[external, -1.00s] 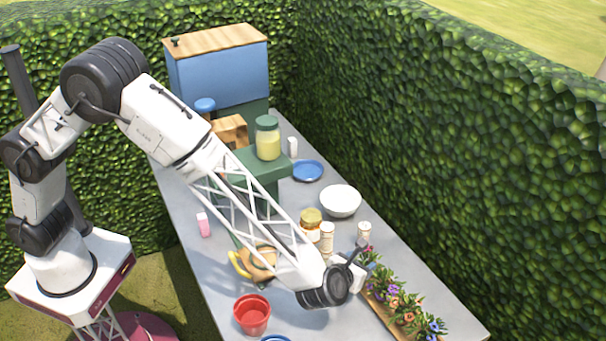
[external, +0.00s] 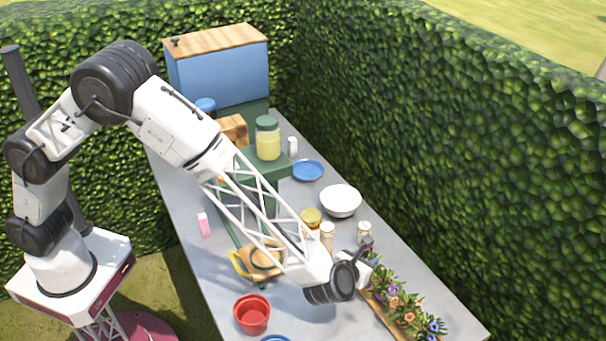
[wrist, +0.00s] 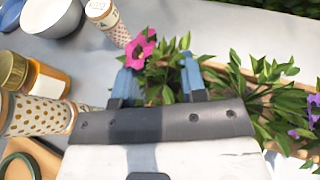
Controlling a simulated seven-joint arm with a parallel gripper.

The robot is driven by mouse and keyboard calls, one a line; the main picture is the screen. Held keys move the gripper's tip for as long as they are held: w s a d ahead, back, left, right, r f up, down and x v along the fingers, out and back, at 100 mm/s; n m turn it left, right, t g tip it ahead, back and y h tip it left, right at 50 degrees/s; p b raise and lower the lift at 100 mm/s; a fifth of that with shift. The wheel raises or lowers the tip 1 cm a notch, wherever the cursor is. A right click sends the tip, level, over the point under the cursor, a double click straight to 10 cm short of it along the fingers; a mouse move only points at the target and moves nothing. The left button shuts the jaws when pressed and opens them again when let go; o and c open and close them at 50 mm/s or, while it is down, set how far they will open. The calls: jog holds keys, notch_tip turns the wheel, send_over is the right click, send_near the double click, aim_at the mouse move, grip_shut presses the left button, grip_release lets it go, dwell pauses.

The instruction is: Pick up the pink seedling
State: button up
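The pink seedling (wrist: 140,48) has a bright pink bloom and green leaves, and shows in the wrist view just ahead of my fingers. Its leaves spread between the two blue fingertips. My gripper (wrist: 158,72) is open, with one finger on each side of the foliage; whether they touch it I cannot tell. In the external view my gripper (external: 366,244) is at the far end of the wooden planter (external: 384,318) and mostly hides the pink seedling.
Purple, orange and blue seedlings (external: 408,309) fill the rest of the planter. Patterned shakers (external: 327,235), a honey jar (external: 311,218) and a white bowl (external: 340,201) stand close by. A red pot (external: 252,314) is at the front. A hedge (external: 480,170) borders the table.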

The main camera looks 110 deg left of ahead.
jog(key=c, duration=0.6)
jog(key=shift+r, duration=5.05)
